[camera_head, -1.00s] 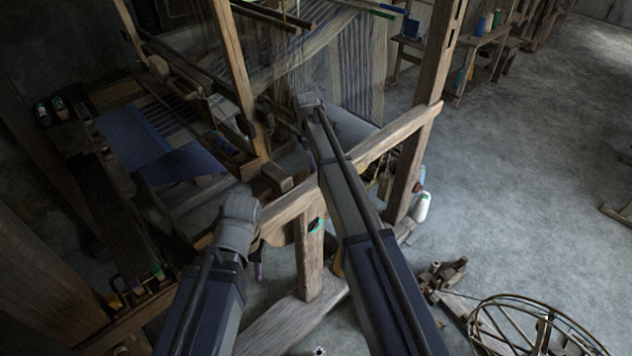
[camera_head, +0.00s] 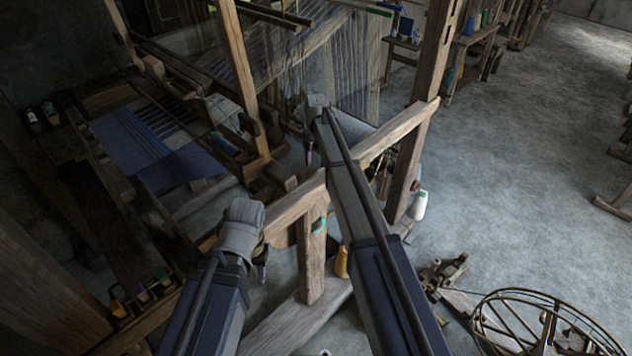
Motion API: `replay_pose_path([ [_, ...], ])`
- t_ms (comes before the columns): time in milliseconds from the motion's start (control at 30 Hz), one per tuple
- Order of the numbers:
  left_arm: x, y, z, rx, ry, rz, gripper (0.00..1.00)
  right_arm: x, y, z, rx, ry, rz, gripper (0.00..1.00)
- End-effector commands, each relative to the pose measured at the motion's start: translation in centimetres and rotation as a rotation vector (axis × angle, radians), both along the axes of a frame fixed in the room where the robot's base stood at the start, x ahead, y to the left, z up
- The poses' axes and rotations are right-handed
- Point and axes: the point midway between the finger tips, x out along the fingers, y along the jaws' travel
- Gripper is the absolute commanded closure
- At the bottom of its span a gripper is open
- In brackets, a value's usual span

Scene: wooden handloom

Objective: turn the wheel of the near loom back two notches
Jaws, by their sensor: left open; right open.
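The near loom is a wooden frame with blue cloth (camera_head: 160,148) on its left part, warp threads (camera_head: 345,80) behind, and a slanting beam (camera_head: 385,138) across its near side. I cannot make out its notched wheel; my arms and the beams may hide it. My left gripper (camera_head: 262,273) hangs below its grey wrist, beside the near end of the slanting beam. My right gripper (camera_head: 308,157) points down inside the frame, beyond that beam. Both are open, though their fingers show only as small dark tips. Whether either touches the loom cannot be told.
A spoked wheel (camera_head: 478,318) on a low wooden stand is on the floor at lower right, apart from the loom. A white cone (camera_head: 419,205) stands by the right post (camera_head: 425,110). A shelf (camera_head: 475,38) is at the back.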

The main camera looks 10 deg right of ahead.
Motion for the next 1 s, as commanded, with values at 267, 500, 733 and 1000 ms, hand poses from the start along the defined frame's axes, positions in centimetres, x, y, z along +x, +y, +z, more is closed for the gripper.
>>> replay_pose_path([
  [267, 0.0, 0.0, -2.2, 0.000, 0.000, 0.000, 0.53, 0.0, 0.0, -2.2, 0.000, 0.000, -0.002, 0.26],
  [500, 0.0, 0.0, -5.2, 0.000, 0.000, 0.000, 0.53, 0.0, 0.0, -5.2, -0.001, -0.001, -0.002, 0.26],
  [733, 0.0, 0.0, -7.5, 0.000, 0.000, -0.001, 0.53, 0.0, 0.0, -7.5, -0.001, -0.001, -0.002, 0.26],
  [1000, 0.0, 0.0, -7.7, 0.000, 0.000, -0.001, 0.53, 0.0, 0.0, -7.7, -0.001, -0.001, -0.002, 0.26],
])
